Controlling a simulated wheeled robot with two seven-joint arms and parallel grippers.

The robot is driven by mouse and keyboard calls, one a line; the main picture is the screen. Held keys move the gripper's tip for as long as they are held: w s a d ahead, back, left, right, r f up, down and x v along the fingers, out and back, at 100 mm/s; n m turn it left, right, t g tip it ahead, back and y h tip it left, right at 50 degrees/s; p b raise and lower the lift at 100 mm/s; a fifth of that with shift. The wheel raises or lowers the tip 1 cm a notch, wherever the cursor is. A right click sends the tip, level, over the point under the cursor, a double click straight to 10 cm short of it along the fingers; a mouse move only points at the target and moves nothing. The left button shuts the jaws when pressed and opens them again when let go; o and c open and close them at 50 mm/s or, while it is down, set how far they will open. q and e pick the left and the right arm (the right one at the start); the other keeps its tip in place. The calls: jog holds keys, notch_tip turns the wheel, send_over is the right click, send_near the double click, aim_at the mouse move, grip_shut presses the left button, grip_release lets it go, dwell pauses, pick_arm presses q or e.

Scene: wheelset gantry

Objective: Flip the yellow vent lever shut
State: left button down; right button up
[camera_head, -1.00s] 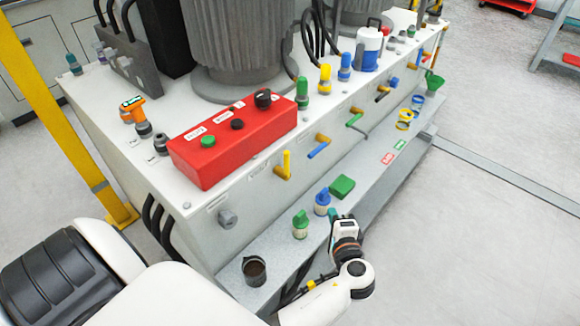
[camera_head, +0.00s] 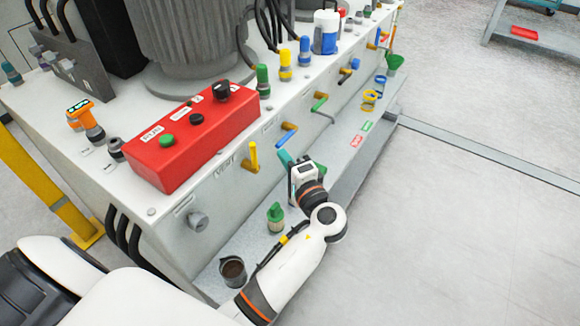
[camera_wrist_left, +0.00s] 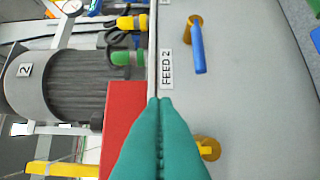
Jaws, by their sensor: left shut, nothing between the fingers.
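The yellow vent lever (camera_head: 253,157) stands upright on its pivot on the machine's front panel, just right of a label that seems to read VENT (camera_head: 223,167). In the left wrist view only a yellow part of it (camera_wrist_left: 208,148) shows beside the fingers; the rest is hidden. My left gripper (camera_head: 284,158) has teal fingers, shut and empty, in front of the panel just right of the yellow lever. In the left wrist view the gripper (camera_wrist_left: 160,102) points toward the panel's top edge. I cannot tell whether it touches the lever. My right gripper is not in view.
A blue lever (camera_head: 287,136) sits right of the yellow one; it also shows near the FEED 2 label (camera_wrist_left: 197,48). A red control box (camera_head: 190,140) stands above on the top. A green-capped item (camera_head: 275,217) and a dark cup (camera_head: 233,270) stand on the lower ledge.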

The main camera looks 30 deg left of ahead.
pick_arm(q)
jog(key=a, duration=0.2)
jog(key=s+a, duration=0.1)
jog(key=a, duration=0.2)
jog(key=shift+p, duration=0.4)
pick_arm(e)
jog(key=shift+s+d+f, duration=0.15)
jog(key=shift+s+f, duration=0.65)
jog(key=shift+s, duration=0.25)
pick_arm(q)
jog(key=shift+s+a, duration=0.1)
